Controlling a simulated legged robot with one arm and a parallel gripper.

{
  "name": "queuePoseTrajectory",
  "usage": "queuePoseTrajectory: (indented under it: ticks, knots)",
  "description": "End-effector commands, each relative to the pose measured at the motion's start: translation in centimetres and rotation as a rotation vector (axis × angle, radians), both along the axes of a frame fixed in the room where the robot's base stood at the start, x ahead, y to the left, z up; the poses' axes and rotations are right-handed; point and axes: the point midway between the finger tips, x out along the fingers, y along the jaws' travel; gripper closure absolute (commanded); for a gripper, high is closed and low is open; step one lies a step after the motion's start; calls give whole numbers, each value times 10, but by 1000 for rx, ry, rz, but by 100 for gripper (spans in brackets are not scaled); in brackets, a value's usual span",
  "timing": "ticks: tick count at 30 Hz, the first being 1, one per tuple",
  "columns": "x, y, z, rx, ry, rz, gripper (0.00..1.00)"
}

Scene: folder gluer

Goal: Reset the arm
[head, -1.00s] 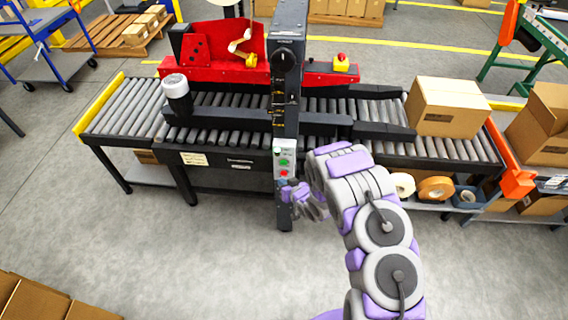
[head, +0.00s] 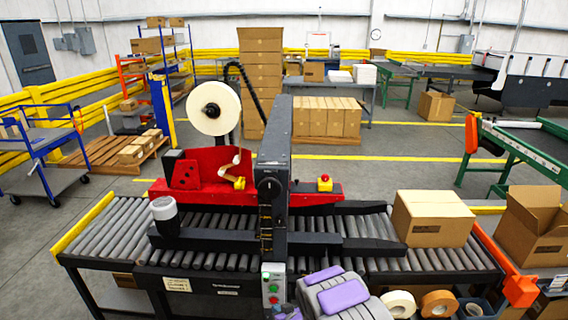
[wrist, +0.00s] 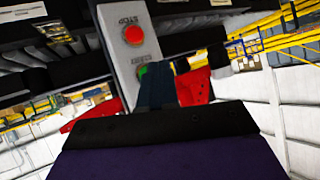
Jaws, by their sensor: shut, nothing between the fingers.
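My arm (head: 345,295) shows at the bottom of the head view, in front of the folder gluer. My gripper sits low beside the grey button panel (head: 273,285), mostly cut off by the frame edge. In the wrist view my gripper (wrist: 165,85) is shut and empty, its dark fingers pointing at the panel (wrist: 118,40). The red button (wrist: 132,34) is clear of the fingers.
The roller conveyor (head: 90,240) spans the front, with a closed carton (head: 432,218) on its right part. Tape rolls (head: 438,303) and an open box (head: 535,225) are at the lower right. Stacked cartons (head: 325,118) stand behind the machine.

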Motion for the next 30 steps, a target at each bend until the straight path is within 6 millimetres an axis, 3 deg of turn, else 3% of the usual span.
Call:
queuePoseTrajectory:
  ticks: [6, 14, 23, 30]
  knots:
    - [15, -58, 53, -170, 56, -96, 100]
    - [0, -125, 122, -339, 175, -231, 100]
    - [-59, -181, 201, -450, 347, -371, 100]
    - [-133, -205, 255, -483, 513, -449, 100]
